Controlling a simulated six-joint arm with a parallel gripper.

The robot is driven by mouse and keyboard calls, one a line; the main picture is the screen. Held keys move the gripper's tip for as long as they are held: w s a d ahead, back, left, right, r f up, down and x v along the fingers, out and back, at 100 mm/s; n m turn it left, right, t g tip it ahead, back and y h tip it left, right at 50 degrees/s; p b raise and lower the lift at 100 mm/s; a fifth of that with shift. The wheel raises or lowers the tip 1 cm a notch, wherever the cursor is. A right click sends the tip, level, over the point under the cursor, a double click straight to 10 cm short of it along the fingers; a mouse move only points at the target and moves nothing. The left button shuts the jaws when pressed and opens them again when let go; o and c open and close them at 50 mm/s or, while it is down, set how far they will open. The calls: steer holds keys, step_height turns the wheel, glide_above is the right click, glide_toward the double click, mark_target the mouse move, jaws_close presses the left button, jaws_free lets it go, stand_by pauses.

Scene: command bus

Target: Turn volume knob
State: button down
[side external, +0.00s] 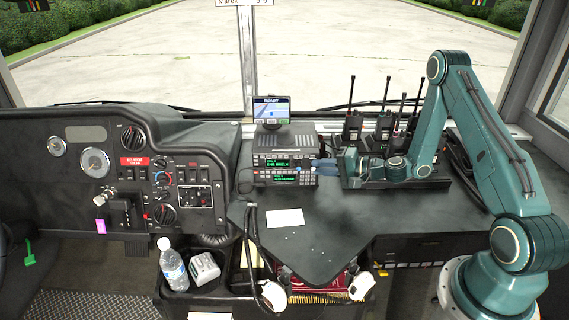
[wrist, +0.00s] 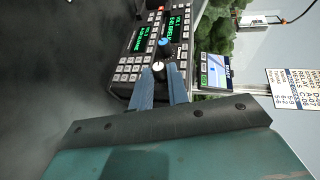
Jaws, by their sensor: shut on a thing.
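The radio stack (side external: 284,170) stands on the dark console, two units with green displays. It shows turned on its side in the wrist view (wrist: 135,68). A dark knob with a pale cap (wrist: 158,66) stands out from its face. My gripper (wrist: 160,76) has its blue fingers closed around this knob, with the tips on either side of it. In the side view my gripper (side external: 322,167) reaches in from the right to the radio's right end; the knob is hidden there. A second knob with a blue cap (wrist: 163,43) sits just beyond the held one.
A small screen reading READY (side external: 271,110) stands above the radio and close to my gripper in the wrist view (wrist: 215,71). Handheld radios with antennas (side external: 353,125) stand behind my wrist. A white card (side external: 285,218) lies on the otherwise mostly clear console front.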

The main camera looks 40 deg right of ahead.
steer(key=shift+f+t, duration=0.15)
steer(key=shift+t, duration=0.25)
steer(key=c, duration=1.4)
jaws_free()
steer(key=shift+o, duration=0.2)
steer(key=shift+s+d, duration=0.1)
steer(key=shift+s, duration=0.05)
steer(key=v, duration=1.1)
steer(key=shift+s+d, duration=0.2)
steer(key=shift+s, duration=0.1)
steer(key=shift+c, duration=0.5)
